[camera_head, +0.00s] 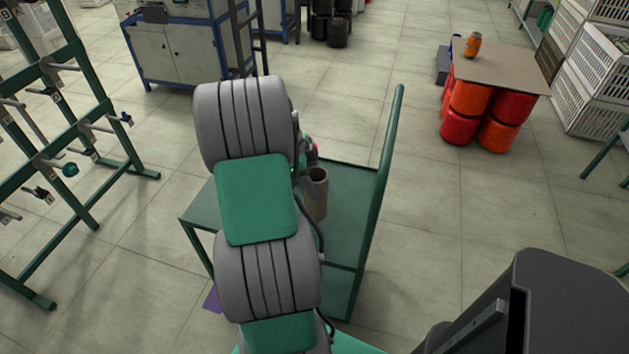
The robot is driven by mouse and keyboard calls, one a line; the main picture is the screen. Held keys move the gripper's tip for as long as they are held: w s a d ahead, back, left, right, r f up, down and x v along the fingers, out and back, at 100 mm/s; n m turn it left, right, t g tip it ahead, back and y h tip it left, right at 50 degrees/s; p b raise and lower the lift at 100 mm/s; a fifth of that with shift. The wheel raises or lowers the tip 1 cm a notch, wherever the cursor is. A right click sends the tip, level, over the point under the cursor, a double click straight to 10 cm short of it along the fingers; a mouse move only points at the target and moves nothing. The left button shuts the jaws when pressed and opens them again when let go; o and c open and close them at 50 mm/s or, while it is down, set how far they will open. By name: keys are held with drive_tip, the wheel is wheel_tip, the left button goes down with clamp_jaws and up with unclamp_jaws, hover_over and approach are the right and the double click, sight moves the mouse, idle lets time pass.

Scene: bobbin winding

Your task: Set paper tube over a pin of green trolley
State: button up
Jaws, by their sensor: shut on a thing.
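The brown paper tube (319,201) is upright at the green trolley (350,205), just right of my grey and green arm. Its open top shows, and my arm hides its left side. My gripper (307,180) shows only in small dark parts at the tube's upper left rim, shut on the tube. Most of the gripper is hidden behind my arm. No pin can be made out on the trolley, and I cannot tell whether the tube is around one or touches the deck.
The trolley's tall green handle (391,135) rises right of the tube. A green rack with pegs (60,150) stands at left. Orange-red drums (470,110) under a board stand at back right, near white crates (590,90). The floor between trolley and drums is clear.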

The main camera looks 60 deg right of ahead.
drive_tip(key=shift+f+b, duration=1.6)
drive_tip(key=shift+f, duration=0.4)
drive_tip(key=shift+f+b, duration=1.05)
drive_tip(key=shift+f, duration=0.1)
drive_tip(key=o, duration=1.5)
drive_tip(key=p+v, duration=0.1)
drive_tip(key=v, duration=0.7)
